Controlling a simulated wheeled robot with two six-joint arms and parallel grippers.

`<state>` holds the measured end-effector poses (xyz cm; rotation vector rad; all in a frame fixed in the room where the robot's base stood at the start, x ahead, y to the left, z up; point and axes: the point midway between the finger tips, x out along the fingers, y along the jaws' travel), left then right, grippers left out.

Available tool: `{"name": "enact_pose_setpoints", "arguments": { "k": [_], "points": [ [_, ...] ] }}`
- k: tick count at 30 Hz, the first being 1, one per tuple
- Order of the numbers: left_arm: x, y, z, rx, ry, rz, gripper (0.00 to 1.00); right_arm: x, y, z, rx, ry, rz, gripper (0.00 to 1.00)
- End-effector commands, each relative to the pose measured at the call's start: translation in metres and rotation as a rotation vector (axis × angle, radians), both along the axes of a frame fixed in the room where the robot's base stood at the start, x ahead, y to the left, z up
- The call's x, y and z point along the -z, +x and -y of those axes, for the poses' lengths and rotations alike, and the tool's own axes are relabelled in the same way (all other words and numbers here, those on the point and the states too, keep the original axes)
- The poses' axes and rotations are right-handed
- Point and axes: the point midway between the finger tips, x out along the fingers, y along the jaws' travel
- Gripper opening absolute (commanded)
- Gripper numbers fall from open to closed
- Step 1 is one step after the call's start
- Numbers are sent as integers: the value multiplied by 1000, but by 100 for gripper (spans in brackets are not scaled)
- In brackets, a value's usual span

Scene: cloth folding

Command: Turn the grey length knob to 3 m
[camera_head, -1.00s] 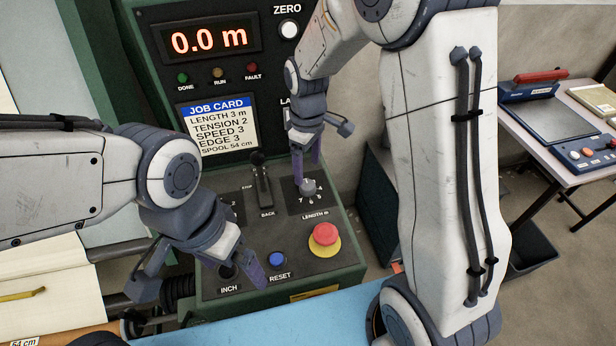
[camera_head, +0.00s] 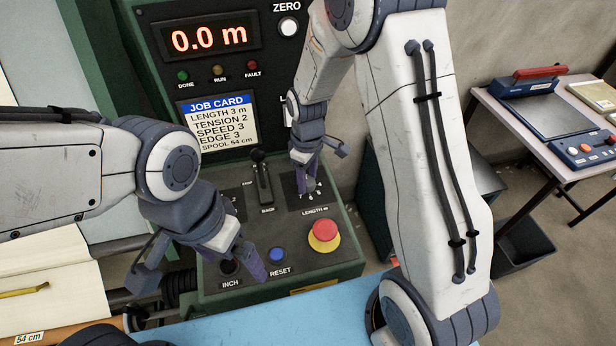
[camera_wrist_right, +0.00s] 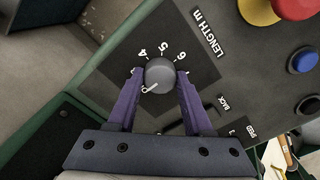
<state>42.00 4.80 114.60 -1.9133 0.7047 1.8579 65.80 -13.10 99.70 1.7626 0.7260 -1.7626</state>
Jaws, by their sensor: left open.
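The grey length knob (camera_wrist_right: 160,75) is on the dark dial plate, with numerals including 4, 5 and 6 around it in the right wrist view. Its white pointer line slants to the lower left in that view; the mark it points at is not readable. My right gripper (camera_wrist_right: 160,72) has one finger on each side of the knob, very close; whether they press on it is unclear. In the head view my right gripper (camera_head: 308,182) is over the dial and mostly hides the knob. My left gripper (camera_head: 253,264) is open between the INCH and RESET buttons, above the panel.
The display (camera_head: 208,37) reads 0.0 m. The job card (camera_head: 218,125) says length 3 m. A red stop button (camera_head: 324,231) sits just in front of the dial, a blue RESET button (camera_head: 277,255) to its left. A black lever (camera_head: 262,176) stands left of the dial.

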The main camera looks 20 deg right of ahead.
Motion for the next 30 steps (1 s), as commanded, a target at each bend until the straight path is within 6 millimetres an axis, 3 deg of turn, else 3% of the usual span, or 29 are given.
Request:
{"name": "enact_pose_setpoints", "arguments": {
  "k": [11, 30],
  "points": [
    [-1, 0, 0, 0, 0, 0, 100, -1, 0, 0, 83, 0, 0, 0],
    [-4, 0, 0, 0, 0, 0, 100, -1, 1, 0, 583, 1, 2, 0]
  ]
}}
